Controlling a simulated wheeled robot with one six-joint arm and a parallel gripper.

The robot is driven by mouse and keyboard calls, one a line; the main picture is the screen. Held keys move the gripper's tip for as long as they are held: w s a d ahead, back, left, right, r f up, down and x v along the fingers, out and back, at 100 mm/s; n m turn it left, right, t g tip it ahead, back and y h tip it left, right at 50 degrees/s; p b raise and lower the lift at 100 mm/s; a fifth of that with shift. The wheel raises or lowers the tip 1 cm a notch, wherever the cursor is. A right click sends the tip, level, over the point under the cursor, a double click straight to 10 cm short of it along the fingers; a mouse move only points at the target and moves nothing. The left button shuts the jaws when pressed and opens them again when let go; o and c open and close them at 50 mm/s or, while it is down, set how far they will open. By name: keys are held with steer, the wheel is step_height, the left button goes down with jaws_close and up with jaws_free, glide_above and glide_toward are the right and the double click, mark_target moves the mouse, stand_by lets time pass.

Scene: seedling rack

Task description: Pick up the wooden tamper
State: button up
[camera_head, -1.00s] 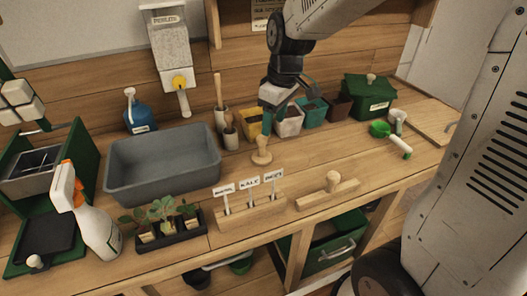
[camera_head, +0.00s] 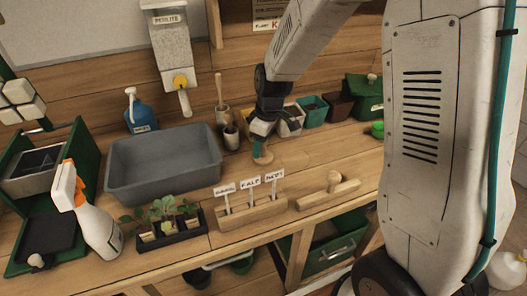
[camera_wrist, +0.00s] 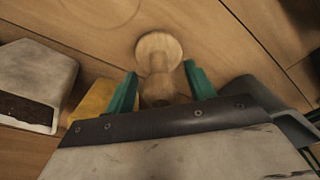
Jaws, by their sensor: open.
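The wooden tamper (camera_head: 264,157), with a round base and upright handle, stands on the bench right of the grey tub. My gripper (camera_head: 258,146) is directly over it, partly hiding it. In the wrist view the teal fingers of my gripper (camera_wrist: 160,88) are open, one on each side of the tamper's handle. The round base of the tamper (camera_wrist: 158,44) shows beyond the fingertips. I cannot tell whether either finger touches the handle.
A grey tub (camera_head: 163,168) is to the left. Pots, including a teal one (camera_head: 313,112), stand behind. A label holder (camera_head: 252,216) and a wooden block with a knob (camera_head: 328,193) lie in front. In the wrist view a white pot (camera_wrist: 52,72) is close by.

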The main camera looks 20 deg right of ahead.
steer(key=c, duration=1.1)
steer(key=shift+r, duration=0.9)
steer(key=shift+s+d+r, duration=0.15)
steer(key=shift+r, duration=0.35)
steer(key=shift+s+d+r, duration=0.1)
steer(key=shift+s+r, duration=0.05)
steer(key=shift+r, duration=0.3)
steer(key=s+d, duration=0.3)
steer(key=s, duration=0.1)
steer(key=s+d+r, duration=0.1)
steer(key=s+d, duration=0.2)
steer(key=s, duration=0.1)
steer(key=s+d, duration=0.3)
steer(key=s, duration=0.1)
steer(key=shift+d+r, duration=0.15)
steer(key=shift+d, duration=0.1)
steer(key=shift+o, duration=0.8)
